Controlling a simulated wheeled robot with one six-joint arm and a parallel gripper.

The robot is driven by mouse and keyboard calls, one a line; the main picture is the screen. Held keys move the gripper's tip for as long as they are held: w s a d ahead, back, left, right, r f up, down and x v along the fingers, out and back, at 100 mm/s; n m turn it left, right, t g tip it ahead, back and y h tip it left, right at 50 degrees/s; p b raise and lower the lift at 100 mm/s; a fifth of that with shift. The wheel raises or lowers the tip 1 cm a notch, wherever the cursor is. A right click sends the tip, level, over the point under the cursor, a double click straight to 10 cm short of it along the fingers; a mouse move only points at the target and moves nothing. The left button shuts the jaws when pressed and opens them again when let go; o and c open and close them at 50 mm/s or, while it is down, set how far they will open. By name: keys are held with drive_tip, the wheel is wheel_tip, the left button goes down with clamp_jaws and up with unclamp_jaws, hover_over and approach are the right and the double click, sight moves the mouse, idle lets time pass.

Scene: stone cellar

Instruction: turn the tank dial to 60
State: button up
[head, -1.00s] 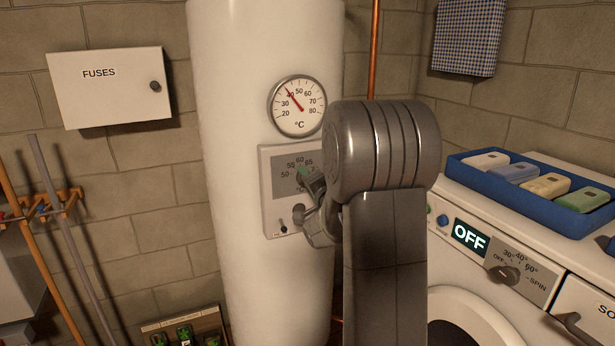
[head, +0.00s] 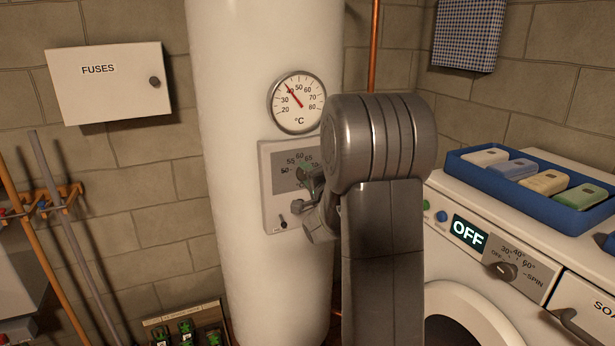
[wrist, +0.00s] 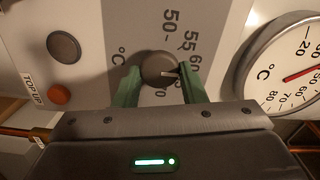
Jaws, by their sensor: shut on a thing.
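The tank dial (wrist: 158,69) is a round grey knob on a grey scale plate in the wrist view. A short white pointer mark on it faces right, toward the 60 side of the scale; the finger partly covers the numbers there, so the exact reading is unclear. My gripper (wrist: 159,85) is shut on the dial, with a green finger on each side of it. In the head view, my gripper (head: 311,182) is at the scale plate (head: 283,183) on the white tank (head: 230,200) and hides the knob. The 55 and 60 show above it.
A round thermometer (head: 297,103) above the plate has its red needle near 40. A fuse box (head: 108,84) hangs at the left. A washing machine (head: 461,270) stands at the right, with a blue tray (head: 574,218) on top.

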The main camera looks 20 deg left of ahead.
drive_tip(key=o, duration=1)
drive_tip(key=b+v, duration=0.1)
drive_tip(key=v, duration=1.3)
drive_tip(key=shift+b, duration=0.35)
drive_tip(key=shift+w+a, duration=0.1)
drive_tip(key=shift+a, duration=0.1)
drive_tip(key=p+x, duration=0.1)
drive_tip(key=x, duration=1.2)
drive_tip(key=shift+w+a+p, duration=0.2)
drive_tip(key=shift+a+p, duration=0.05)
drive_tip(key=shift+p, duration=0.1)
